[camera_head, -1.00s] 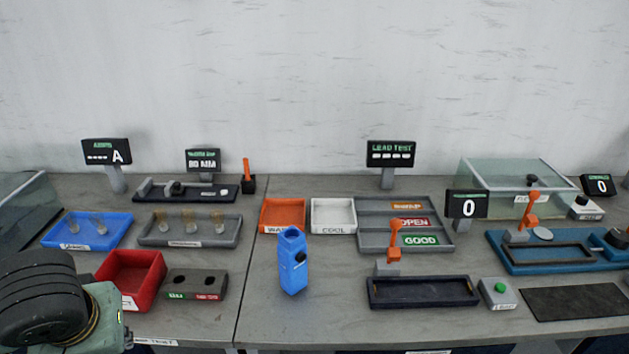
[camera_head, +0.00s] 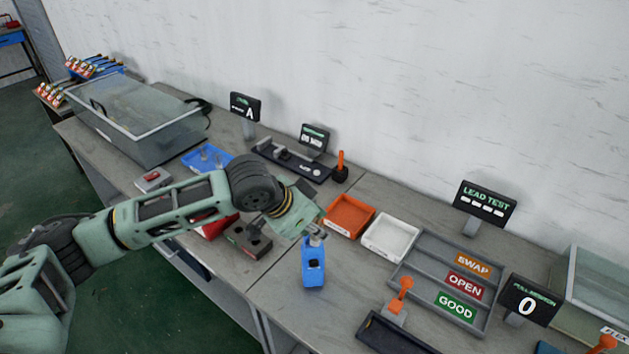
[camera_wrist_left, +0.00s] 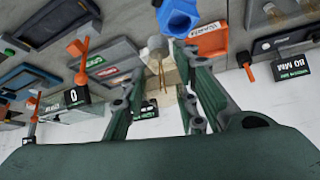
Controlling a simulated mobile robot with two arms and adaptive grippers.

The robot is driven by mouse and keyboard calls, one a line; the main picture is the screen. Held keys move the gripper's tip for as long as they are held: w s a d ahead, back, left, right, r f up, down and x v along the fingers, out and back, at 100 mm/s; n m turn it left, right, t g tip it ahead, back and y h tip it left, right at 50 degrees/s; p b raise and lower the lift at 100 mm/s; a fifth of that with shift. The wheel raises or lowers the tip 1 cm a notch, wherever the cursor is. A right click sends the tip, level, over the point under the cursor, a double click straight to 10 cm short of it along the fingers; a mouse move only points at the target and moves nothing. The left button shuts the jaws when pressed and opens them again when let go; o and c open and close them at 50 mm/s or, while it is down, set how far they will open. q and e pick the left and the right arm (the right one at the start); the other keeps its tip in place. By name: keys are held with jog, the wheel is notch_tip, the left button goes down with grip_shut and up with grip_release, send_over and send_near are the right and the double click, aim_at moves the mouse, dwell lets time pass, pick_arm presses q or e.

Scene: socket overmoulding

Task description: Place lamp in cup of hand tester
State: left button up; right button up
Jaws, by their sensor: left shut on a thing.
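The blue hand tester (camera_head: 313,270) stands upright on the bench, and its top lies just below my left gripper (camera_head: 314,229) in the head view. The left gripper is shut on a lamp (camera_wrist_left: 157,62), a small clear piece with thin golden leads, seen between the fingers in the left wrist view. The tester's blue cup end (camera_wrist_left: 178,17) shows at the top of that view, close to the lamp but apparently apart from it. In the head view the lamp is too small and covered to make out clearly. My right gripper is not in view.
The orange tray (camera_head: 349,216) and the white COOL tray (camera_head: 390,237) lie right behind the tester. The sorting tray (camera_head: 447,279) with SWAP, OPEN and GOOD slots is to the right.

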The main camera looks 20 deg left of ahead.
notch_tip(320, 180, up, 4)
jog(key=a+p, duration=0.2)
pick_arm(q)
jog(key=shift+m+h, duration=0.6)
jog(key=shift+m, duration=0.1)
jog(key=w+f+b, duration=0.1)
jog(key=b, duration=0.1)
jog(key=w+a+f+b, duration=0.1)
jog(key=f+b, duration=0.1)
jog(key=w+a+f+b, duration=0.1)
jog(key=b, duration=0.1)
jog(key=shift+w+f, duration=0.15)
jog(key=shift+f, duration=0.05)
jog(key=shift+f+b, duration=0.35)
jog(key=shift+b, duration=0.1)
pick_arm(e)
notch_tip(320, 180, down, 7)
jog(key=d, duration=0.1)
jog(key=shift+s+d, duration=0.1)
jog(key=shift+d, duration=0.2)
pick_arm(q)
jog(key=shift+f, duration=0.15)
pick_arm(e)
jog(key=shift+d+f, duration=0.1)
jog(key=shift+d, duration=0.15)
